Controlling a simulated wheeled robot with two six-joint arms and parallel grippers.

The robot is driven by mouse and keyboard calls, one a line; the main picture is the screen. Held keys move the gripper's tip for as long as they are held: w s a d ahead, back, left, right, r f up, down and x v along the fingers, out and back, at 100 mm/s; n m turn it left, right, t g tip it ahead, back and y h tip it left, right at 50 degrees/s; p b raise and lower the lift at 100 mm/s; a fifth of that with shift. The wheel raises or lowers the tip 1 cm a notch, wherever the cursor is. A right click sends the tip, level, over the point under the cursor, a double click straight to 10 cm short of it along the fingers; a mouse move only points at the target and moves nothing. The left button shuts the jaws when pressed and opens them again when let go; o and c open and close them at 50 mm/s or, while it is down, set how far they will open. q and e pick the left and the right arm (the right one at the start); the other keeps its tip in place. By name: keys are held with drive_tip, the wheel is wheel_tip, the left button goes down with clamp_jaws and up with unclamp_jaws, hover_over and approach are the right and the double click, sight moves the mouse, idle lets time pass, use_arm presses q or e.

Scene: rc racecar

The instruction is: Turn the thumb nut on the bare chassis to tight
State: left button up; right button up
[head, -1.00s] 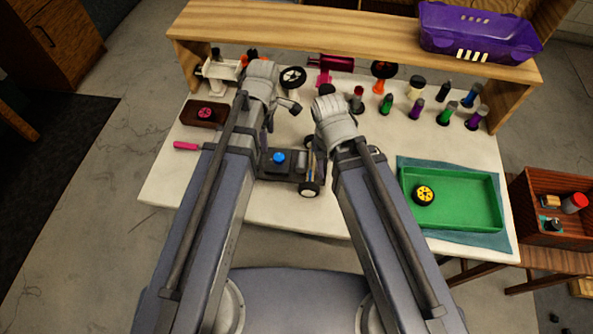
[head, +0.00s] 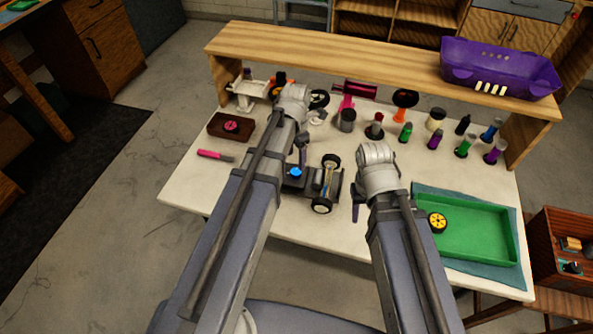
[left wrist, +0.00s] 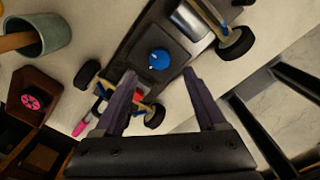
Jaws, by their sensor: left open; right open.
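The bare chassis (head: 327,184) lies on the white worktop with its wheels on. The blue thumb nut (head: 296,173) stands on its dark plate, and it also shows in the left wrist view (left wrist: 159,60). My left gripper (left wrist: 159,74) is open, with its fingers apart and the nut in line with the gap between the tips. I cannot tell how far above the nut the tips are. In the head view the left arm hides part of the chassis. My right gripper (head: 357,204) is open and empty, right of the chassis and apart from it.
A green tray (head: 480,252) with a yellow wheel (head: 437,222) is at the right. A pink-handled tool (head: 213,155) and a brown block with a pink wheel (head: 231,126) lie left. Several bottles stand at the back under the wooden shelf (head: 380,62).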

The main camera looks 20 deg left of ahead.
sight(296, 171)
use_arm(q)
wheel_tip(296, 171, down, 7)
drive_tip(key=b, duration=0.6)
drive_tip(key=shift+r, duration=0.2)
use_arm(e)
wheel_tip(296, 171, down, 7)
drive_tip(key=shift+r, duration=0.15)
use_arm(q)
clamp_jaws()
